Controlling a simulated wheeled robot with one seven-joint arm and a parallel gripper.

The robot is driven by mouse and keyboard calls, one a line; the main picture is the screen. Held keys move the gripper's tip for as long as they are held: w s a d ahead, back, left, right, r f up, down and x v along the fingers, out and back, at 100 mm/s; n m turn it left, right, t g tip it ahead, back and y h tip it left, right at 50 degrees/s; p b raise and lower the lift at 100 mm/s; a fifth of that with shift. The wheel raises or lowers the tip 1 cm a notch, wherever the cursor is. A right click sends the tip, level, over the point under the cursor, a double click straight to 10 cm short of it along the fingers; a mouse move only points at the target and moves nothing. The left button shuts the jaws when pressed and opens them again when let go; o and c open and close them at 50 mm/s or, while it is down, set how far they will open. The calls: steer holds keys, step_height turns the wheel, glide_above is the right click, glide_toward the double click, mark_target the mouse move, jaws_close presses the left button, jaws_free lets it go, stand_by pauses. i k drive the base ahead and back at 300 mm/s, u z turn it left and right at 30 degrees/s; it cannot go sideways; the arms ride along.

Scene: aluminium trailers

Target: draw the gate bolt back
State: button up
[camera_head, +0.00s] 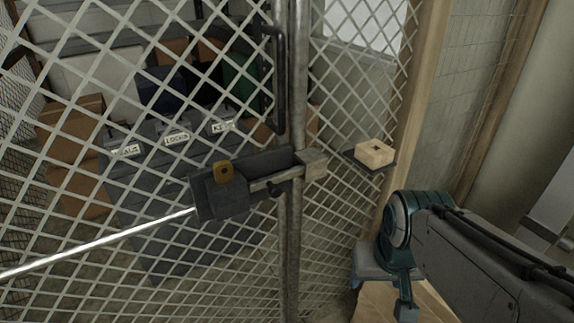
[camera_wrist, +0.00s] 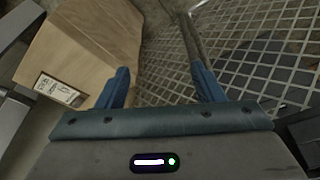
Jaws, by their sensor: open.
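The gate bolt (camera_head: 268,183) is a grey bar on a dark plate fixed to the wire mesh gate (camera_head: 120,225) in the head view. A small dark knob (camera_head: 273,190) sticks out below the bar. The bar reaches right to a pale metal keeper block (camera_head: 311,164) at the gate post (camera_head: 297,90). A brass-coloured piece (camera_head: 223,172) sits on the lock case (camera_head: 226,197) at its left end. My gripper (camera_wrist: 163,88) is open and empty in the wrist view, its two blue fingers apart. It is lower right of the bolt, away from it; the bolt is not visible in the wrist view.
A pale wooden block (camera_head: 375,153) sits on a small dark shelf right of the post. A bright rod (camera_head: 100,243) runs left from the lock case. Labelled grey bins (camera_head: 165,170) and cardboard boxes stand behind the mesh. A wooden box (camera_wrist: 85,45) is near my gripper.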

mark_target(275, 191)
steer(key=z, duration=0.55)
steer(key=k, duration=1.25)
steer(key=z, duration=0.05)
steer(key=i, duration=0.8)
